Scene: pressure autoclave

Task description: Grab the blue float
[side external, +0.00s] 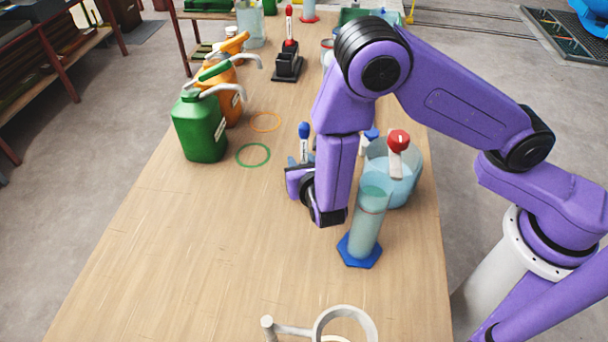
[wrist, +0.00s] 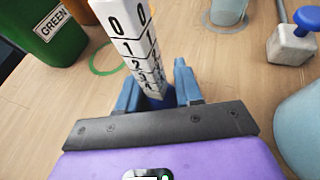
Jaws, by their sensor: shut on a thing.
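The blue float (side external: 304,131) has a blue knob over a white stem and stands roughly upright in the middle of the table in the side view. In the wrist view its white square stem (wrist: 135,42) carries black numbers, with dark blue at its far end; its top is cut off. My gripper (side external: 300,161) is shut on the float. In the wrist view the two blue fingers (wrist: 158,90) are on either side of it. I cannot tell whether the float touches the table.
A water beaker (side external: 404,184) with a red-knobbed float (side external: 399,142) and a blue-based cylinder (side external: 367,225) stand close on the right. A green can (side external: 200,130) and an orange can (side external: 228,95) stand left. A white ring holder (side external: 292,330) is in front; the left front table is clear.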

